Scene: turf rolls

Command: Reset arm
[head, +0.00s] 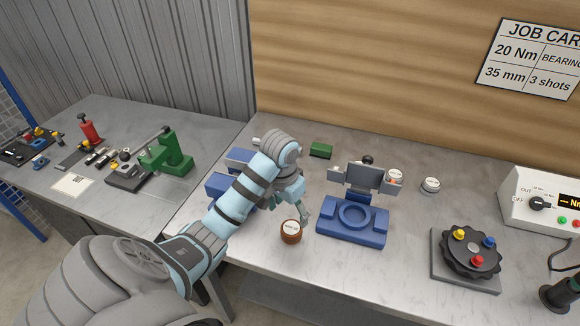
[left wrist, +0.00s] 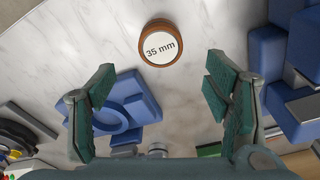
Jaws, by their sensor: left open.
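My left arm reaches in over the bench in the head view, with its gripper (head: 289,207) pointing down. In the left wrist view the two green-padded fingers of this left gripper (left wrist: 160,68) stand wide apart with nothing between them. A brown round piece with a white top (head: 290,232) stands upright on the bench just in front of the gripper, apart from it. In the left wrist view this piece (left wrist: 158,45) reads "35 mm" and lies beyond the fingertips. My right gripper is not in view.
A blue fixture with a ring (head: 338,236) stands right of the gripper. Another blue fixture (head: 219,189) is partly hidden behind my arm. A black dial with coloured knobs (head: 470,262) and a white control box (head: 530,205) are farther right. A green press (head: 172,160) stands on the left bench.

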